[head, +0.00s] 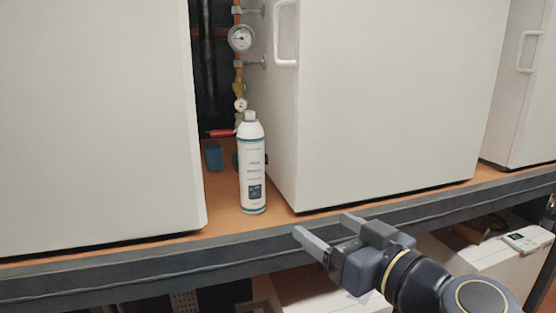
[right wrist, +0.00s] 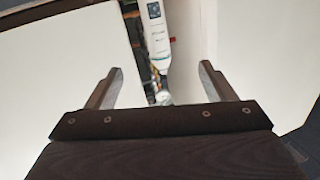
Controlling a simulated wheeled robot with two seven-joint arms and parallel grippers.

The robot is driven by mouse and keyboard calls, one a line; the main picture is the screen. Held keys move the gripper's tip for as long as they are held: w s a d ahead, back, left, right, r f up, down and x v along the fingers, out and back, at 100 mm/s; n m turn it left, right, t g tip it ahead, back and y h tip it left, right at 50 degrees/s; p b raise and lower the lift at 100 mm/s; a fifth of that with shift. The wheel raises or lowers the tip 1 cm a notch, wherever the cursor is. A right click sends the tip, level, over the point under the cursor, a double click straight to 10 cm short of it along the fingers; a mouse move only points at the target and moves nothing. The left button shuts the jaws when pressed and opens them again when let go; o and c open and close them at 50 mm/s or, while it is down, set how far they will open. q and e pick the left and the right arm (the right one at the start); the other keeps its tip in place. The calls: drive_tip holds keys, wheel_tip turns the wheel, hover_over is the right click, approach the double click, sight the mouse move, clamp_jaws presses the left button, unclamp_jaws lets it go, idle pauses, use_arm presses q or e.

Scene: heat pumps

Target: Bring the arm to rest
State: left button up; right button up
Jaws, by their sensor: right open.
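My right gripper (head: 325,228) comes in from the lower right in the head view. It is open and empty, just in front of the shelf's front edge. In the right wrist view its two fingers (right wrist: 160,88) stand apart with nothing between them. A white bottle (head: 252,165) with a grey cap stands upright on the orange shelf (head: 222,212), left of and beyond the gripper, apart from it. The bottle also shows in the right wrist view (right wrist: 155,35), appearing upside down. My left gripper is in neither view.
Large white cabinets stand left (head: 95,120) and right (head: 390,100) of the bottle, with another (head: 530,80) at far right. A pressure gauge (head: 241,38) and pipes are in the gap behind. The shelf's dark front edge (head: 130,268) runs below. White units (head: 500,258) sit underneath.

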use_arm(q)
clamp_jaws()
use_arm(e)
drive_tip(key=s+d+f+m+g+h, duration=0.2)
drive_tip(key=s+d+f, duration=0.4)
drive_tip(key=f, duration=0.6)
drive_tip(key=s+d+f+m+g+h, duration=0.3)
drive_tip(key=s+d+f+m+g, duration=0.2)
drive_tip(key=s+f, duration=0.5)
wheel_tip(320, 180, down, 3)
drive_tip(key=shift+s+d+f+g+h, duration=0.1)
drive_tip(key=shift+s+d+g+h, duration=0.25)
drive_tip(key=shift+d+g, duration=0.5)
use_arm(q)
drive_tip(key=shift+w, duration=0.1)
use_arm(e)
drive_tip(key=shift+a, duration=0.15)
